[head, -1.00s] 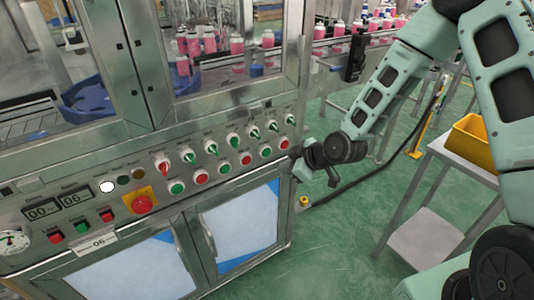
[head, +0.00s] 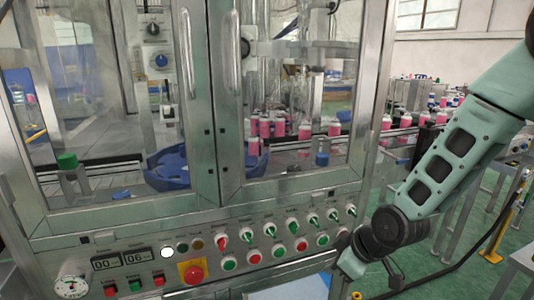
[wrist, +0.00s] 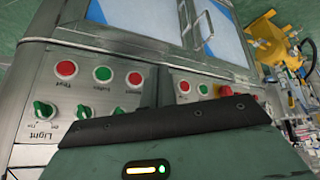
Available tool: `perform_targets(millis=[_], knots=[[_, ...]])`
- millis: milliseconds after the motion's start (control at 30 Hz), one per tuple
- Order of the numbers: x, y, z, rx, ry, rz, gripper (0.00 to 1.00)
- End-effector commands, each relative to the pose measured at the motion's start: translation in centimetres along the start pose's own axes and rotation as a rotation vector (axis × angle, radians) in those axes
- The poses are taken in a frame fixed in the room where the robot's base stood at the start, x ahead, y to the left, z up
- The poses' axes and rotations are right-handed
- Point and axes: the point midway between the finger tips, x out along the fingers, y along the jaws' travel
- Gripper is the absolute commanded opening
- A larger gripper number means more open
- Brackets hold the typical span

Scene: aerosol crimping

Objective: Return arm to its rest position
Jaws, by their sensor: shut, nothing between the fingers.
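My gripper (head: 352,264) is at the right end of the machine's control panel (head: 110,246) in the head view, low, close to the last red button. Its fingers are small and partly hidden behind the dark wrist joint. It is shut and holds nothing that I can see. My green arm reaches down to it from the upper right.
The glass-doored machine (head: 205,130) fills the left and middle. Pink bottles (head: 305,130) stand on a conveyor behind the glass and to the right. A yellow post (head: 505,225) and a metal table (head: 525,258) are at the right. Green floor shows between.

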Motion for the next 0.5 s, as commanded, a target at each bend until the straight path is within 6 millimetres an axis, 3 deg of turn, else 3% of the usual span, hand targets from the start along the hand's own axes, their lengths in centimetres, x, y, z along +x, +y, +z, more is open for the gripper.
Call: perform_targets(millis=[33,200,400,500], knots=[[-2.4,-2.0,-1.2,0.001,-0.048,-0.015,0.0],[-9.0,-8.4,-1.7,0.081,-0.226,-0.054,0.0],[-16.9,-15.0,-0.4,0.194,-0.397,-0.06,0.0],[-19.7,-17.2,0.5,0.24,-0.455,-0.058,0.0]])
